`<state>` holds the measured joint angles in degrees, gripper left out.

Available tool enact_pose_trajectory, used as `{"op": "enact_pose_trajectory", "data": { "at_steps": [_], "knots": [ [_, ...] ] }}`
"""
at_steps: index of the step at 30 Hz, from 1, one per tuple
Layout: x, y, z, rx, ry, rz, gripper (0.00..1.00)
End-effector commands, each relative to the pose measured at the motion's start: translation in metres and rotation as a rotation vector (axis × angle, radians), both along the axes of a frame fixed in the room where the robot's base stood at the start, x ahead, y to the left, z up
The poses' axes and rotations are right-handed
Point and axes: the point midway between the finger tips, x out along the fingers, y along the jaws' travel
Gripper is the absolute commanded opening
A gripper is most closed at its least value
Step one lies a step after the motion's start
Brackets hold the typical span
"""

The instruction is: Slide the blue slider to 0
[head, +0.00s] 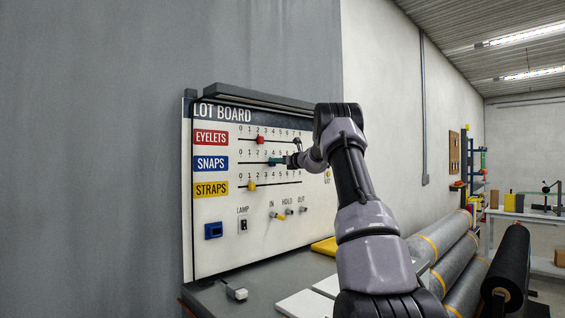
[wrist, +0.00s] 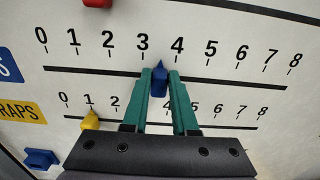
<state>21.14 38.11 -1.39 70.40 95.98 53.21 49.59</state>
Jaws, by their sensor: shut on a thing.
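The blue slider (wrist: 158,82) is on the SNAPS track (wrist: 100,71), and its pointed tip is between 3 and 4 on the scale. My gripper (wrist: 161,76) has its two green fingers on either side of the slider, shut on it. The slider is hidden by the fingers there. The 0 mark (wrist: 41,36) is at the left end of the SNAPS scale.
The red EYELETS slider (head: 260,139) sits above, near 2. The yellow STRAPS slider (wrist: 91,121) sits below, near 1. A lamp switch (head: 243,225) and small knobs (head: 289,211) are lower on the board. The SNAPS track left of my fingers is clear.

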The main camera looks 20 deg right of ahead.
Motion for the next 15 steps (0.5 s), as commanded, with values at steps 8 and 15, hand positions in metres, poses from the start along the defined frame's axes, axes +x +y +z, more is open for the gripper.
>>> {"op": "enact_pose_trajectory", "data": {
  "at_steps": [8,15],
  "knots": [
    [-0.029,0.078,0.0,0.0,0.002,0.004,0.0],
    [-0.046,0.127,-0.001,0.0,0.003,0.002,0.0]
  ]
}}
